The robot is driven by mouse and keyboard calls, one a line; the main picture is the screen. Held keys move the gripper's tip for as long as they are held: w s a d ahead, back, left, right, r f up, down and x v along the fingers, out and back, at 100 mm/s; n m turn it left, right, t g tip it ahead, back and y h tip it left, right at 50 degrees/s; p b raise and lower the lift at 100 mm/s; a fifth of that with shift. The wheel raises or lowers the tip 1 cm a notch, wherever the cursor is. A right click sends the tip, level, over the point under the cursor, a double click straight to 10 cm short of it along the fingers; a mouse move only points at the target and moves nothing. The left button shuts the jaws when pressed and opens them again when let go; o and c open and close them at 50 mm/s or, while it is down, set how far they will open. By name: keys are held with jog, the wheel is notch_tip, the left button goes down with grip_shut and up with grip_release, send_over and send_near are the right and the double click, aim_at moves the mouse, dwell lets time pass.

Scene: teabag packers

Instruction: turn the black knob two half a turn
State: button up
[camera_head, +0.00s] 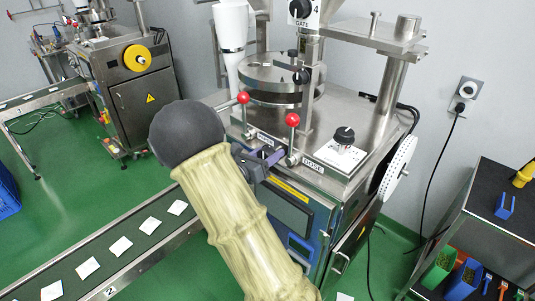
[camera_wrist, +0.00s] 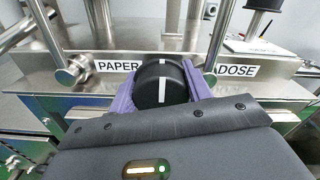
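A round black knob (camera_wrist: 161,84) with a white line across its face and top sits between the PAPER and DOSE labels in the wrist view. The line stands nearly upright. My gripper (camera_wrist: 160,90) has its purple fingers on both sides of the knob, and they appear to touch it. In the head view my gripper (camera_head: 268,159) is at the machine's front edge, and the knob is mostly hidden by it. No number for this knob is visible. Another black knob (camera_head: 344,135) stands on a white plate on the machine top, farther right.
Two red-ball levers (camera_head: 292,119) (camera_head: 243,97) rise close to my gripper. The steel machine (camera_head: 335,110) has a post and a white funnel. A conveyor (camera_head: 135,235) with white packets runs at the left. A dark shelf (camera_head: 480,210) with bins stands at the right.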

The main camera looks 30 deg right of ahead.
jog(key=shift+c, duration=1.4)
jog(key=shift+f+m+b, duration=0.1)
jog(key=shift+m+b, duration=0.4)
jog(key=shift+b, duration=0.05)
jog(key=shift+f+m+b, duration=0.1)
jog(key=shift+m+b, duration=0.8)
jog(key=shift+b, duration=0.15)
jog(key=m+b, duration=0.4)
jog(key=b, duration=0.1)
jog(key=shift+s+f, duration=0.1)
jog(key=m+b, duration=0.3)
jog(key=b, duration=0.1)
jog(key=m+b, duration=0.2)
jog(key=b, duration=0.2)
jog(key=shift+s+f+m, duration=0.15)
jog(key=shift+m, duration=0.25)
jog(key=shift+s+m+b, duration=0.1)
jog(key=shift+m+b, duration=0.6)
jog(key=shift+b, duration=0.25)
jog(key=shift+r+m, duration=0.3)
